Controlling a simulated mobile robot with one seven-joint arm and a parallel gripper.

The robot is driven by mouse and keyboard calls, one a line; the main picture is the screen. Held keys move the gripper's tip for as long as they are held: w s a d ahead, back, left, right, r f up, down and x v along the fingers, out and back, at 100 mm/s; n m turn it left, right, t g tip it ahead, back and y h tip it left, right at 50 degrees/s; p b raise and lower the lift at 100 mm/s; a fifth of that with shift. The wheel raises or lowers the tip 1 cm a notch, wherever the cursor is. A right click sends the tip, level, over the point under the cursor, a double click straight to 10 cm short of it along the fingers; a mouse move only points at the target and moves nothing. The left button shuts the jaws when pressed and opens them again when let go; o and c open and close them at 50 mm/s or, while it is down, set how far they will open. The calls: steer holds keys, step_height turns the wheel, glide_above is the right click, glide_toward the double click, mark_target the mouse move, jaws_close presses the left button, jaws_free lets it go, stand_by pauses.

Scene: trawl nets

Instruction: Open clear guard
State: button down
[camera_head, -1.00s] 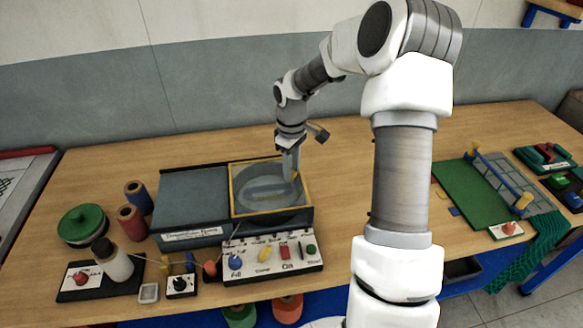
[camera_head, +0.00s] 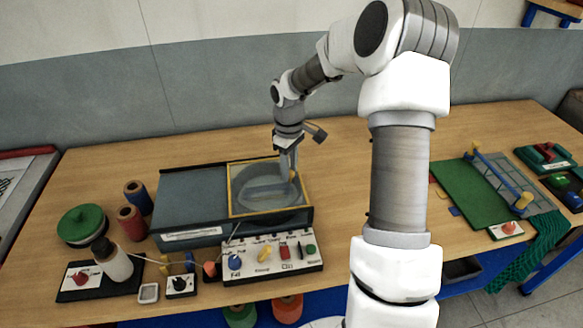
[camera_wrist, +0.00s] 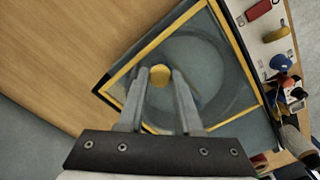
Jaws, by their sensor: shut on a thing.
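The clear guard (camera_head: 262,190) is a see-through panel in a yellow frame. It lies over a round basin in the right part of a dark blue-grey machine box (camera_head: 185,200). A yellow knob (camera_wrist: 160,75) stands on the guard near its right side in the head view. My gripper (camera_head: 290,172) points down over that side. In the wrist view my gripper (camera_wrist: 158,76) has a finger on each side of the knob and is shut on it. The guard still covers the basin.
A control panel (camera_head: 272,258) with coloured knobs and switches stands in front of the box. Spools (camera_head: 132,222) and a green-lidded pot (camera_head: 83,225) are at the left. A green board with a yellow-ended bar (camera_head: 462,190) lies at the right. The table behind the box is clear.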

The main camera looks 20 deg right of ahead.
steer(key=b, duration=0.1)
glide_above(222, 192)
steer(key=shift+w, duration=0.15)
steer(key=c, duration=0.6)
jaws_free()
step_height(222, 192, up, 18)
steer(key=shift+f, duration=0.25)
